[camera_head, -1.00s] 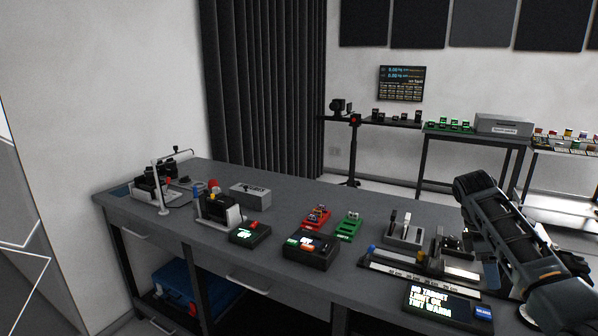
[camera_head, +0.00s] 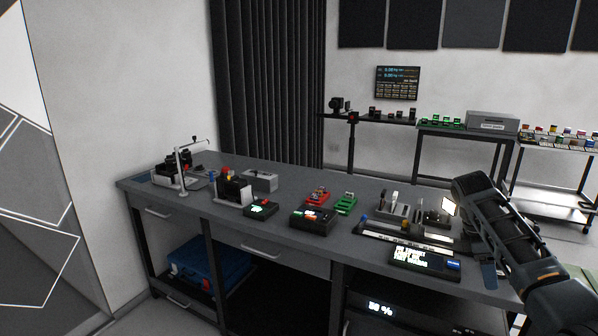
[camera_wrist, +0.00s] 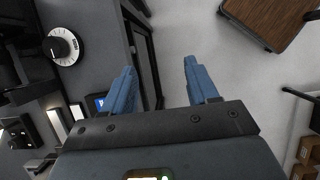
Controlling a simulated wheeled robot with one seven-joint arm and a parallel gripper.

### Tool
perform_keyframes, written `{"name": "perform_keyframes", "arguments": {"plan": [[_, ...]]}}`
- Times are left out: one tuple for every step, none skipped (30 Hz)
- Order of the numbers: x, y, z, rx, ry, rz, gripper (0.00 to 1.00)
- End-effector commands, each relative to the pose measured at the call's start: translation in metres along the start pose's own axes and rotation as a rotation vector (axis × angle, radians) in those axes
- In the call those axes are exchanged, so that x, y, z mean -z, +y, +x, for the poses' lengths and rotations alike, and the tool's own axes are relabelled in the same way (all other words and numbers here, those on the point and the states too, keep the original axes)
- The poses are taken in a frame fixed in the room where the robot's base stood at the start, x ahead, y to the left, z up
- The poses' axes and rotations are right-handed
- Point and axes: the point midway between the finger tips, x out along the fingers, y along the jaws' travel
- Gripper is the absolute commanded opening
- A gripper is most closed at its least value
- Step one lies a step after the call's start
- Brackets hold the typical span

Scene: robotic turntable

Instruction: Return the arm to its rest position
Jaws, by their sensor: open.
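My gripper shows in the wrist view (camera_wrist: 158,88), its two blue fingers apart with nothing between them. Pale floor lies below the gap, with the edge of the dark workbench by the left finger. In the head view my folded dark arm is at the right, in front of the bench's right end. A blue finger (camera_head: 488,274) shows beneath the arm there; the rest of the gripper is mostly hidden by the arm.
The grey workbench (camera_head: 300,255) carries red and green trays, small devices and a lit display box (camera_head: 425,259). A round white dial (camera_wrist: 61,46) sits on the bench in the wrist view. A brown-topped piece of furniture (camera_wrist: 266,16) stands across open floor.

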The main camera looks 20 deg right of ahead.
Motion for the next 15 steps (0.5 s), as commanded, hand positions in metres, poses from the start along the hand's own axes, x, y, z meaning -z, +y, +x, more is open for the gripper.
{"name": "perform_keyframes", "arguments": {"plan": [[0.008, -0.004, 0.004, -0.007, 0.009, -0.004, 0.59], [0.011, -0.005, 0.006, -0.011, 0.014, -0.005, 0.59], [0.016, -0.007, 0.009, -0.016, 0.021, -0.005, 0.59], [0.02, -0.008, 0.011, -0.022, 0.026, -0.005, 0.59], [0.024, -0.009, 0.013, -0.027, 0.032, -0.005, 0.59], [0.029, -0.012, 0.016, -0.032, 0.039, -0.004, 0.59], [0.033, -0.014, 0.018, -0.037, 0.046, -0.004, 0.59], [0.037, -0.015, 0.021, -0.045, 0.054, -0.004, 0.59], [0.043, -0.018, 0.024, -0.051, 0.063, -0.004, 0.59], [0.049, -0.021, 0.028, -0.057, 0.071, -0.003, 0.59], [0.054, -0.023, 0.03, -0.064, 0.081, -0.002, 0.59], [0.062, -0.028, 0.035, -0.073, 0.094, -0.001, 0.59], [0.069, -0.031, 0.038, -0.082, 0.105, -0.001, 0.59], [0.076, -0.035, 0.041, -0.088, 0.116, 0.0, 0.59], [0.085, -0.04, 0.046, -0.101, 0.133, 0.003, 0.59]]}}
